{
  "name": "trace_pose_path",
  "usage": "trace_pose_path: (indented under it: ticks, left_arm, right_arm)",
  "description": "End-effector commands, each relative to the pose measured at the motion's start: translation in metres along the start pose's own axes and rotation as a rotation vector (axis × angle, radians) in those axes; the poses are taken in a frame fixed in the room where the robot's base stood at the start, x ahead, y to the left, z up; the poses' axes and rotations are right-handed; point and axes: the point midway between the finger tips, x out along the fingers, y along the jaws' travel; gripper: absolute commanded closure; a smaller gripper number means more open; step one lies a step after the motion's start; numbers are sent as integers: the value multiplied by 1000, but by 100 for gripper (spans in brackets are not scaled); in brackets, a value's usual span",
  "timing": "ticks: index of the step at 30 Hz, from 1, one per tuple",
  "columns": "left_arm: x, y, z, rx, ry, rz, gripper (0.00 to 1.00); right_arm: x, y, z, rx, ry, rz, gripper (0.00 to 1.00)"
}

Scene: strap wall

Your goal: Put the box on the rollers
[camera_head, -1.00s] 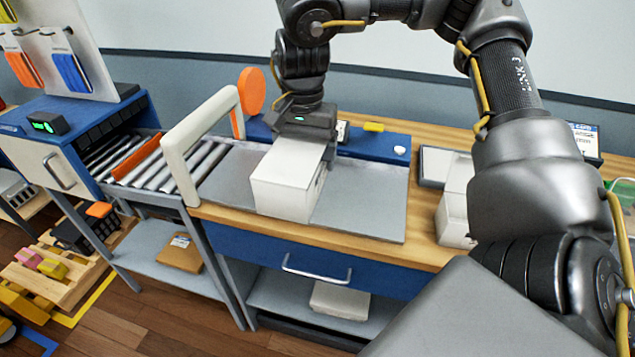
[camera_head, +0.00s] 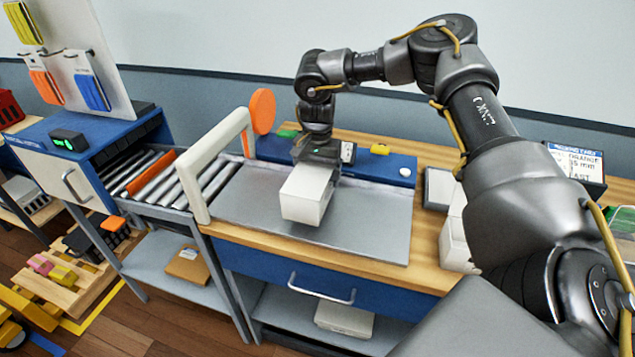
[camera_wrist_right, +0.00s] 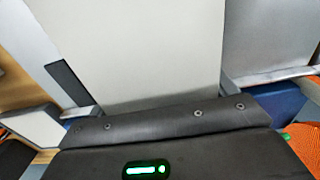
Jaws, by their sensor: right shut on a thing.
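A white box (camera_head: 305,197) is over the grey mat (camera_head: 365,225) on the workbench. My right gripper (camera_head: 318,160) is at its back end and shut on it; I cannot tell for sure whether the box touches the mat. In the right wrist view the white box (camera_wrist_right: 130,45) fills the middle, with a finger on either side. The rollers (camera_head: 205,182) lie to the left of the mat, past a white arch. My left gripper is not in view.
The white arch (camera_head: 195,180) with an orange disc (camera_head: 262,110) stands between mat and rollers. An orange bar (camera_head: 150,172) lies across the rollers. A blue machine (camera_head: 80,150) stands at their left end. White boxes (camera_head: 455,240) stand at the right.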

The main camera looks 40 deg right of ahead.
Motion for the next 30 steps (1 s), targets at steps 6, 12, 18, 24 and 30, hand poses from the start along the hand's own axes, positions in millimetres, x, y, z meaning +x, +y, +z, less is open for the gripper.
trace_pose_path:
  ticks: [6, 12, 18, 24, 30]
  left_arm:
    - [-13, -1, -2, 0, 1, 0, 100]
    - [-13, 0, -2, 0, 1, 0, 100]
    - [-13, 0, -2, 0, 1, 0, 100]
    - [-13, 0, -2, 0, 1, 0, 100]
    - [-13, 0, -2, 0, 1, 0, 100]
  right_arm:
    - [26, 1, -3, 2, -1, 4, 41]
    - [35, 0, -3, 1, 0, 1, 41]
    - [36, 0, -3, 1, 0, 2, 41]
    - [38, 0, -3, 1, 1, 2, 0]
    - [37, 0, -3, 1, 1, 2, 0]
